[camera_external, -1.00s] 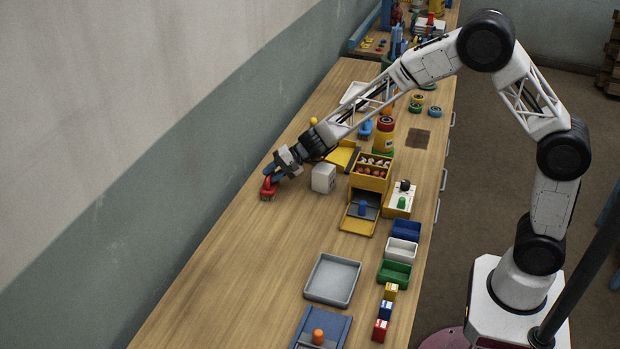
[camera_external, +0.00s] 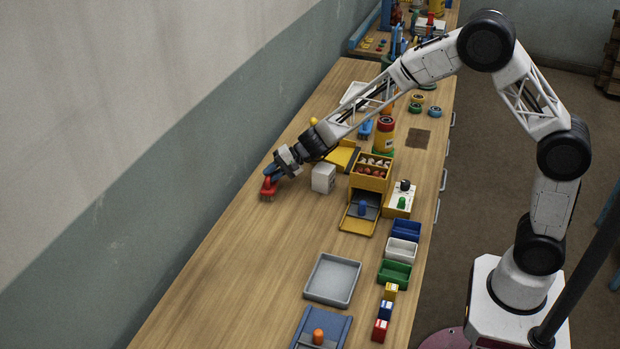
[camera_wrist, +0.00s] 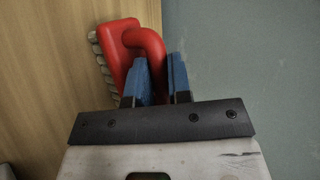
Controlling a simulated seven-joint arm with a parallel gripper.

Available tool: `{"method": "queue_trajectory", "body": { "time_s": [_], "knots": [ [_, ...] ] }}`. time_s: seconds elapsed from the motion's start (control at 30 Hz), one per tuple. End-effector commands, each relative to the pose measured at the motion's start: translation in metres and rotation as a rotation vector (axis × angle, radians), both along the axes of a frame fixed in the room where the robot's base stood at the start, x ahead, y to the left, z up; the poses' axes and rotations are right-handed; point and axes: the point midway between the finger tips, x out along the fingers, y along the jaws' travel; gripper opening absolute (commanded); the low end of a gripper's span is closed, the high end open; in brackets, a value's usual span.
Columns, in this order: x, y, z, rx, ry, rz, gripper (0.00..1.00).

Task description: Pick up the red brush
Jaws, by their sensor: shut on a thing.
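The red brush (camera_external: 268,186) is at the far left edge of the wooden table, close to the wall. My gripper (camera_external: 272,174) is shut on its curved handle, with the blue fingers on either side of it. In the wrist view, the red brush (camera_wrist: 118,45) shows its body, looped handle and a row of pale bristles on the left. The blue fingertips of my gripper (camera_wrist: 161,72) have the handle between them. Whether the bristles touch the table or hang just above it is hard to tell.
A white block (camera_external: 323,178) stands just right of my gripper. A yellow box of small items (camera_external: 371,172), a grey tray (camera_external: 333,279) and coloured bins (camera_external: 394,273) lie further right and nearer. The wall (camera_external: 150,150) is close on the left. The table's near left is clear.

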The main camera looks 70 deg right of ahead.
Motion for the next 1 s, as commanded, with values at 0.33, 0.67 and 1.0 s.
{"method": "queue_trajectory", "body": {
  "time_s": [0.33, 0.67, 1.0],
  "knots": [
    [0.001, 0.000, 0.033, 0.000, -0.004, 0.000, 0.00],
    [0.000, 0.000, 0.081, 0.000, -0.003, 0.001, 0.00],
    [0.000, 0.000, 0.099, 0.000, 0.000, 0.000, 0.00]
  ]
}}
